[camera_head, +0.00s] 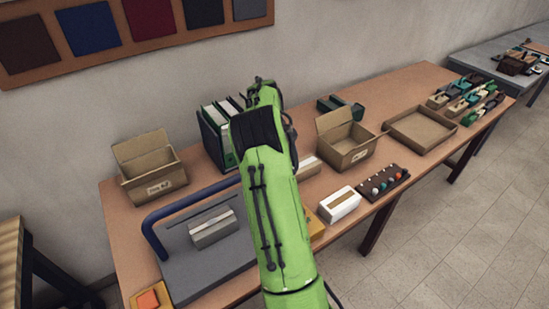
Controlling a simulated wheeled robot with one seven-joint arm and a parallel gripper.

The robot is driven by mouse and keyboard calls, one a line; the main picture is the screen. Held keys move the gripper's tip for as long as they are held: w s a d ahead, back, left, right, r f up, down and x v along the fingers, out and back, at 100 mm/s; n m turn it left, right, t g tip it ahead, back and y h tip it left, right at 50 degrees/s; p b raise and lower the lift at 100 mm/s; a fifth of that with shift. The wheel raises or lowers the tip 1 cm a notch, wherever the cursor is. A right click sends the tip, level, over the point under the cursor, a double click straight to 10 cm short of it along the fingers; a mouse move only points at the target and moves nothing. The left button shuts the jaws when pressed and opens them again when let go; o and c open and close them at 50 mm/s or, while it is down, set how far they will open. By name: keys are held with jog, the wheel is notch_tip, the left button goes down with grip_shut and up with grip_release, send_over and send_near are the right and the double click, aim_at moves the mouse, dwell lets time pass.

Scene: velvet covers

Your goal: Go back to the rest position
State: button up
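My green arm reaches from the bottom edge up over the middle of the table. Its far end bends near the back of the table, by the green-and-white binders (217,132). My gripper's fingers do not show; the arm's own links hide that area. I cannot see whether it holds anything. The wooden table (405,92) runs under the arm from lower left to upper right.
An open cardboard box (155,185) stands left, another (350,155) right of my arm. A blue bar frame (190,203) rises by a grey block (212,228). A white box (340,206), a dark strip of coloured balls (384,183) and a shallow tray (418,132) lie right.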

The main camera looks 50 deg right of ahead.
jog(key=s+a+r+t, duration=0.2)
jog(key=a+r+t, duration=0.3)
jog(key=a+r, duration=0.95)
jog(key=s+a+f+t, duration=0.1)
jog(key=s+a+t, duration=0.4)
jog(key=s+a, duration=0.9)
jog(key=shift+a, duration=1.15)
